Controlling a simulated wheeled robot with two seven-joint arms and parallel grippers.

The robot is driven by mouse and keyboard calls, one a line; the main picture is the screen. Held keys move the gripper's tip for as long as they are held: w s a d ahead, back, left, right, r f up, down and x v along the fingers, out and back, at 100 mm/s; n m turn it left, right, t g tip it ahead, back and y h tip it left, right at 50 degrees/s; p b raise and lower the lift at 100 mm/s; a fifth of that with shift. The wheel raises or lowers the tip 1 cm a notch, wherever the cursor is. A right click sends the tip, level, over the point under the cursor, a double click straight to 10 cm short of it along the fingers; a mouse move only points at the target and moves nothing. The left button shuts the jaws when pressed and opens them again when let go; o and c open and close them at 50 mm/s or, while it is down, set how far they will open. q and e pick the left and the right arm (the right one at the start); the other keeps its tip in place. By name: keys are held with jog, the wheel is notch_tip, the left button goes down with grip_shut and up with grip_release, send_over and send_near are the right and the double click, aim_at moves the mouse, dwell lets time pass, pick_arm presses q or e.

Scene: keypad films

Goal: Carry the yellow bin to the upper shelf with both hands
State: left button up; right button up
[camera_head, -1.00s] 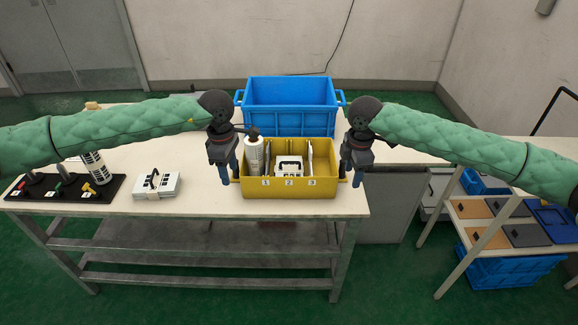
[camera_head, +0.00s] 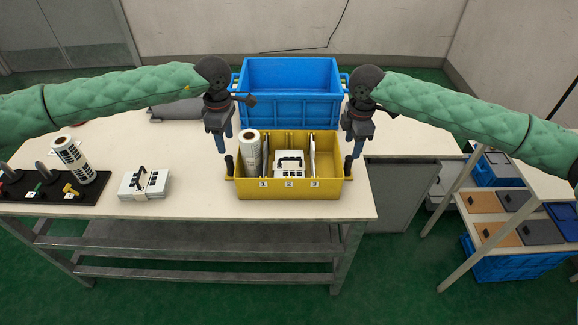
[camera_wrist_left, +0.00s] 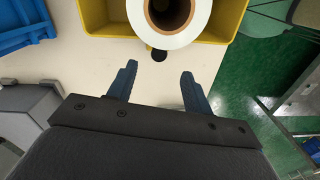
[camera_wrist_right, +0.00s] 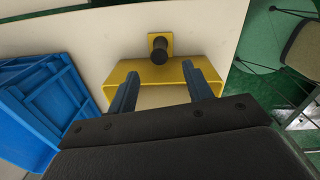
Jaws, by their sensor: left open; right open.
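The yellow bin (camera_head: 318,190) stands on the white table, with its numbered front facing me. It holds a white roll (camera_head: 250,150), a white box with a black handle (camera_head: 289,166) and upright flat pieces. A black peg handle sticks out at each end. My left gripper (camera_head: 222,150) is open and empty above and beside the left peg (camera_head: 229,166); in the left wrist view this peg (camera_wrist_left: 158,55) lies just beyond the fingertips. My right gripper (camera_head: 356,151) is open by the right peg (camera_head: 348,166), which also shows beyond the fingertips in the right wrist view (camera_wrist_right: 158,49).
A blue crate (camera_head: 290,108) stands right behind the yellow bin. A white box (camera_head: 145,184) and a black tool holder (camera_head: 40,194) are at the table's left. A rack (camera_head: 462,200) with several panels and blue crates stands at the right.

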aim_at(350, 158)
pick_arm(q)
jog(key=shift+w+f, duration=0.1)
jog(key=shift+f, duration=0.3)
pick_arm(e)
jog(key=shift+w+f, duration=0.15)
jog(key=shift+f, duration=0.25)
pick_arm(q)
jog(key=shift+f, duration=3.55)
pick_arm(e)
jog(key=shift+f, duration=3.55)
pick_arm(q)
jog(key=shift+c, duration=0.4)
pick_arm(e)
jog(key=shift+c, duration=0.4)
pick_arm(q)
grip_shut()
pick_arm(e)
grip_shut()
jog(key=shift+w, duration=0.1)
